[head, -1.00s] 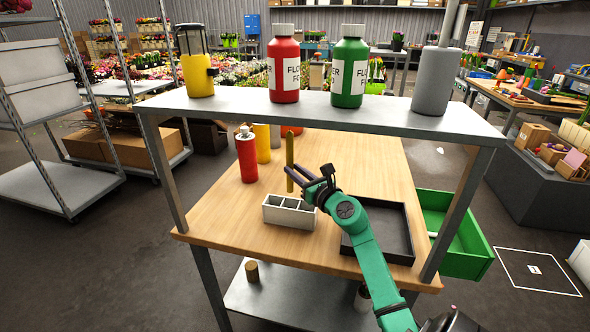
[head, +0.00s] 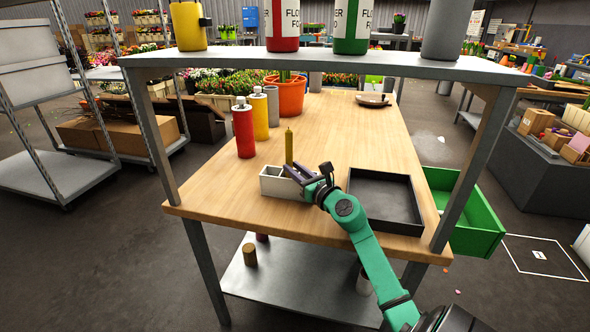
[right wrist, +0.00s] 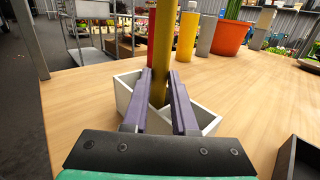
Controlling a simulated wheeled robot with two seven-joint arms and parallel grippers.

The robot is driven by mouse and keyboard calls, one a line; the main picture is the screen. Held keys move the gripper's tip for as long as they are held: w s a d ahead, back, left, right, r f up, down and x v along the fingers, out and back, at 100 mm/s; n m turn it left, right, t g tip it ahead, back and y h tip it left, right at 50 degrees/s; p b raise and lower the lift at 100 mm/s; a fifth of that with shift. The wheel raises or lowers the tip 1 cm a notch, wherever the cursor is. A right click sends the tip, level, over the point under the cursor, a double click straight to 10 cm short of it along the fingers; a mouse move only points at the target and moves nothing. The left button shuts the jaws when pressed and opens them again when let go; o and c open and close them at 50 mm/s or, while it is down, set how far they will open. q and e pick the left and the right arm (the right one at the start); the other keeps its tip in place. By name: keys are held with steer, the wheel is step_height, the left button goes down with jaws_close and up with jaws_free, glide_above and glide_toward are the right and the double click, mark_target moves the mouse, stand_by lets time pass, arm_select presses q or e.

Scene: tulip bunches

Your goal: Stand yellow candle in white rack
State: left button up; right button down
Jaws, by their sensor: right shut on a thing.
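The yellow candle (head: 289,147) is a slim upright stick, held by my right gripper (head: 300,172). The right gripper's two purple fingers (right wrist: 159,92) are shut on it. The white rack (head: 268,186) is a small box with square compartments on the wooden table. In the head view the candle is over the rack's right part. In the right wrist view the candle (right wrist: 161,50) stands upright between the fingers, and its lower end is hidden behind them, so I cannot tell whether it is inside a compartment. My left gripper is not in view.
A black tray (head: 384,222) lies right of the rack. A red bottle (head: 244,133), a yellow bottle (head: 260,117) and an orange pot (head: 288,99) stand behind. A grey shelf (head: 330,67) with bottles spans above the table. A green drawer (head: 465,215) is at the right.

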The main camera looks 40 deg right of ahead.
steer(key=shift+f, duration=0.1)
steer(key=shift+f+b, duration=0.5)
steer(key=shift+b, duration=0.1)
jaws_free()
stand_by(0.6)
steer(key=shift+s, duration=0.5)
steer(key=s, duration=0.4)
steer(key=s+a+b, duration=0.1)
steer(key=s, duration=0.3)
steer(key=s+b, duration=0.1)
steer(key=s, duration=0.4)
steer(key=shift+s+a+f, duration=0.1)
steer(key=shift+a+f, duration=0.1)
steer(key=shift+a, duration=0.2)
steer(key=shift+s+r, duration=0.1)
steer(key=shift+s, duration=0.05)
